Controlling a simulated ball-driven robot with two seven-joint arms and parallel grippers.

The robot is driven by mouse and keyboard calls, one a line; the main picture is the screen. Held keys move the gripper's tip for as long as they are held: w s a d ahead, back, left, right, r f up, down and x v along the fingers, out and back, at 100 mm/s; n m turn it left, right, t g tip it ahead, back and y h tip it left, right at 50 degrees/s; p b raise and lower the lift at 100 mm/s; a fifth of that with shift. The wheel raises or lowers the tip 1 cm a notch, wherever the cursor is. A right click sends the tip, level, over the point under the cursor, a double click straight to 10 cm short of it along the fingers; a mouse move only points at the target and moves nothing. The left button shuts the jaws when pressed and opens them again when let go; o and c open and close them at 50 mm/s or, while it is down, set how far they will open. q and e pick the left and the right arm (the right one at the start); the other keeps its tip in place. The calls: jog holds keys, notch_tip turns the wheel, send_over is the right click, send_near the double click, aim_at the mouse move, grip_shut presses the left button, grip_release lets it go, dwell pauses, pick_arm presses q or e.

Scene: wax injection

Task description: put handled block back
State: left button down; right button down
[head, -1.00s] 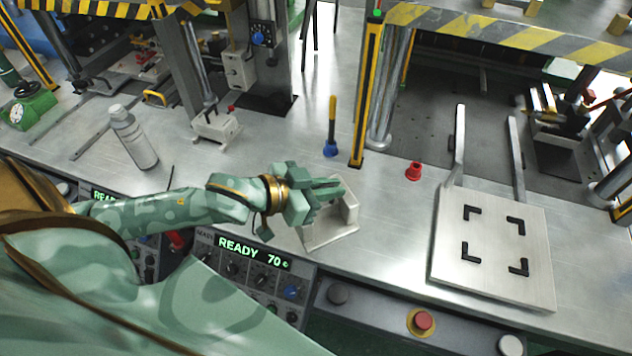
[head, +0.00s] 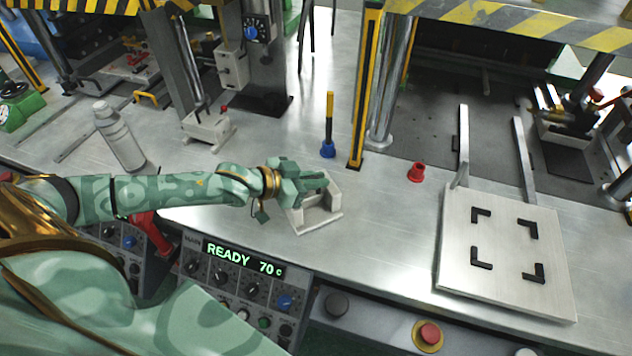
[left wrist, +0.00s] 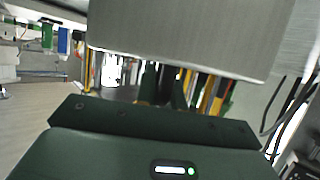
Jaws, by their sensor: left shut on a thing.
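The handled block is taken to be the pale grey angular block (head: 318,217) near the table's front edge in the head view. My left gripper (head: 314,185) is shut on its upper part, and my fingers hide some of it. I cannot tell whether its underside touches the table. In the left wrist view, a plain grey face (left wrist: 180,40) fills the top beyond my dark gripper body; the fingertips are not clear there. A flat metal plate (head: 455,255) with black corner marks lies at the right, apart from the block. My right gripper is not in view.
A blue-based tool (head: 328,149) stands behind the block, beside a yellow-and-black post (head: 364,110). A red cap (head: 416,172) stands farther right. A grey bottle (head: 120,138) stands at the left. The control panel (head: 240,275) is in front. Table between block and plate is clear.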

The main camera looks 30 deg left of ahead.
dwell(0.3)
pick_arm(q)
jog(key=c, duration=1.5)
grip_release()
jog(key=shift+f, duration=0.2)
jog(key=shift+s+r, duration=0.1)
jog(key=shift+r, duration=0.1)
jog(key=p+v, duration=0.5)
jog(key=v, duration=0.6)
jog(key=shift+s+a+r, duration=0.1)
jog(key=shift+s+a, duration=0.15)
jog(key=shift+s, duration=0.1)
